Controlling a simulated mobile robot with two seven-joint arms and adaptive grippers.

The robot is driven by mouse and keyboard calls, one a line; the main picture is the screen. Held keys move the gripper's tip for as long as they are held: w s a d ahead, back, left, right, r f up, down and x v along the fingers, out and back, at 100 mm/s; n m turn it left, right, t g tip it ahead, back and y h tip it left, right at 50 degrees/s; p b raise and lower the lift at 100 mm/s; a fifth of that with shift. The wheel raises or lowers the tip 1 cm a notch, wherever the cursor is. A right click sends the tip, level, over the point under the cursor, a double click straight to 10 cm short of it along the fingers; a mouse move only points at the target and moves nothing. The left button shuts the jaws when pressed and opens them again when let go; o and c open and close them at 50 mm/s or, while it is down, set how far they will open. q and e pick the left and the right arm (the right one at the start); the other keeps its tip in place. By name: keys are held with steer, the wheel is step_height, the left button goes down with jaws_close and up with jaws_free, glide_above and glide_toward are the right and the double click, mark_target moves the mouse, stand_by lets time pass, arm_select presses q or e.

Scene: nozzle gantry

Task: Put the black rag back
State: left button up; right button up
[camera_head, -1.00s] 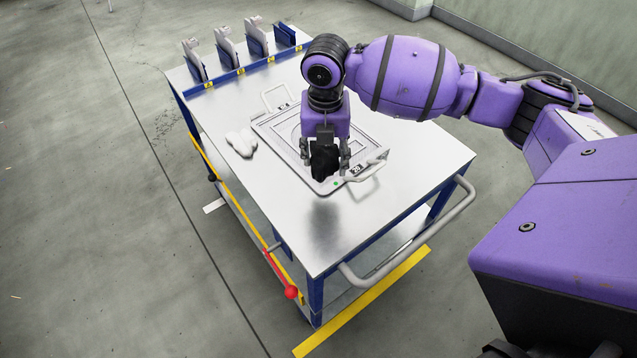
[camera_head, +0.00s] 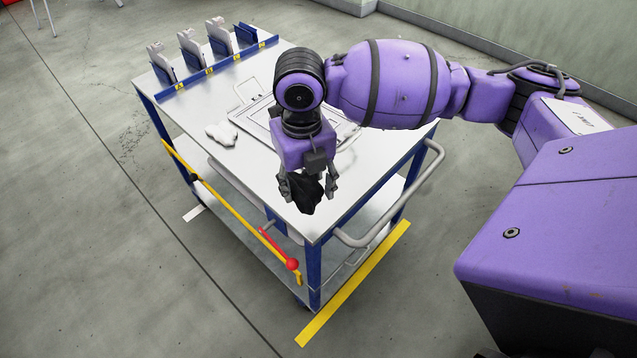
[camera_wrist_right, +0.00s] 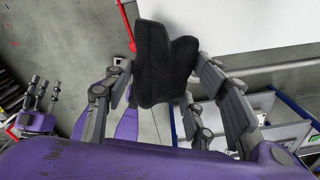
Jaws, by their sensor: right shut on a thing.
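The black rag (camera_head: 304,192) hangs bunched between the fingers of my right gripper (camera_head: 308,186), above the near corner of the metal tabletop. In the right wrist view the rag (camera_wrist_right: 165,62) is dark and folded, with the right gripper's grey fingers (camera_wrist_right: 165,95) on both sides of it. My left gripper (camera_wrist_right: 40,98) shows at the left of the right wrist view, with its grey fingers apart and nothing between them. It is not in the head view.
A blue rack with yellow labels (camera_head: 210,72) holds several upright pieces at the table's back. A white rag (camera_head: 222,133) lies left of a framed tray (camera_head: 246,118). The cart has a grey handle (camera_head: 400,225), a lower shelf and a red-knobbed lever (camera_head: 291,263).

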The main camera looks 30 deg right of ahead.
steer(key=w+f, duration=0.2)
steer(key=w, duration=0.2)
steer(key=w+f, duration=0.3)
steer(key=w+f+b, duration=0.1)
steer(key=w+f, duration=0.2)
steer(key=w, duration=0.1)
steer(key=shift+w+a, duration=0.3)
steer(key=shift+w, duration=0.05)
steer(key=shift+w+f, duration=0.4)
steer(key=shift+f, duration=0.05)
steer(key=shift+w+f, duration=0.2)
steer(key=shift+f, duration=0.1)
step_height(320, 180, down, 2)
steer(key=shift+s+f, duration=0.1)
steer(key=shift+f, duration=0.3)
steer(key=shift+f, duration=0.1)
